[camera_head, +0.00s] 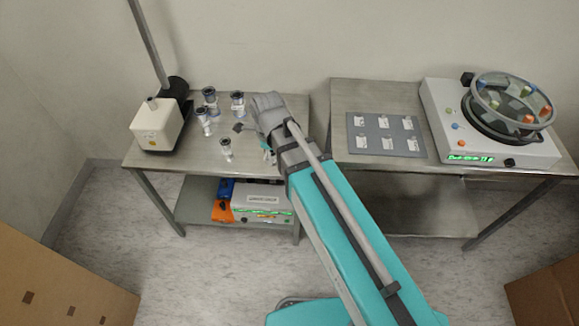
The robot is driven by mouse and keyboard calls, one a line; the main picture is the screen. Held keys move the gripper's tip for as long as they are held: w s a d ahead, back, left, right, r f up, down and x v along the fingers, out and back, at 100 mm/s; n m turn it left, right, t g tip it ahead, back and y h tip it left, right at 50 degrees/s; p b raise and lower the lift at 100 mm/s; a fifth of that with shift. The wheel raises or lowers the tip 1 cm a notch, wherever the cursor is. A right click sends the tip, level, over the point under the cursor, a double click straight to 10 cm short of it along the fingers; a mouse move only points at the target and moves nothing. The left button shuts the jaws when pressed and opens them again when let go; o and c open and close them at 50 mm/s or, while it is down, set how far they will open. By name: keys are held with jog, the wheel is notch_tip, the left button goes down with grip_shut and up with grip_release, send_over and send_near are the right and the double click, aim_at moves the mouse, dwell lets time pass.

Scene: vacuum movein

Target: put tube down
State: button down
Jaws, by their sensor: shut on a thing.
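Several small clear tubes with dark caps stand on the left steel table: one at the back (210,95), one right of it (237,99), one at the left (204,120) and one nearer the front edge (226,148). My arm reaches over the right part of this table. I cannot tell whether the held tube touches the table.
A white pump-like device (157,126) stands at the left of this table, by a grey pole. A grey plate with white cards (385,134) and a white machine with a round rotor (490,130) are on the right table. Boxes lie on the lower left shelf (190,205).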

jog(key=shift+s+f+b, duration=0.4)
jog(key=shift+s+f, duration=0.1)
jog(key=shift+f, duration=0.25)
jog(key=shift+d, duration=0.1)
